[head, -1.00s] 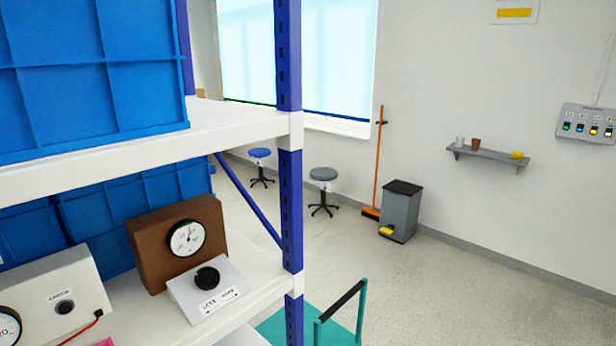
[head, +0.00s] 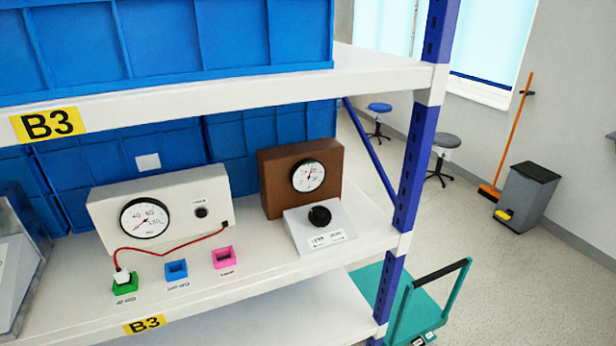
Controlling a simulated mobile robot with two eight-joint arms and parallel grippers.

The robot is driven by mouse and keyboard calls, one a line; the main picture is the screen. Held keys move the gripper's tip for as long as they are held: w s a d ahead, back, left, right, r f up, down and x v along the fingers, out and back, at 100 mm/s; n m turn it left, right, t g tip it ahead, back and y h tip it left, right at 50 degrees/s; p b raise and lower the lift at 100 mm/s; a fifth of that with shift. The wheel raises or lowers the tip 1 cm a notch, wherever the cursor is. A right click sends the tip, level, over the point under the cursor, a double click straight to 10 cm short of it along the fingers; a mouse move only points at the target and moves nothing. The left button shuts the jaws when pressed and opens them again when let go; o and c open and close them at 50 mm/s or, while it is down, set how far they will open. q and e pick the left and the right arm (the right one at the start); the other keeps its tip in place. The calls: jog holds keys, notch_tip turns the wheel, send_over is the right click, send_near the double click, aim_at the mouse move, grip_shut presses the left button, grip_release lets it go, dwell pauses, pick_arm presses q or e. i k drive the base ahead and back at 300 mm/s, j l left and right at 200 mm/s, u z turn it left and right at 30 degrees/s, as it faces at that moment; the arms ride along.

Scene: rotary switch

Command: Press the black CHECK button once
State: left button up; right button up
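The black CHECK button (head: 201,212) is a small round button on the right part of the front of a white box (head: 160,202). The box stands on the middle shelf and has a round dial gauge (head: 145,219) to the left of the button. The label above the button is too small to read clearly now. A red cable (head: 170,248) runs from the box to a plug in the green socket (head: 125,284). Nothing covers the button. Neither of my grippers shows in the head view.
Blue (head: 176,269) and pink (head: 226,258) sockets sit in front of the box. A brown gauge box (head: 272,202) and a grey unit with a black rotary knob (head: 319,216) stand to its right. A blue upright (head: 414,150) and the upper shelf (head: 250,88) bound the space.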

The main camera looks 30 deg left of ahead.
aim_at(201, 214)
jog(key=u, duration=1.9)
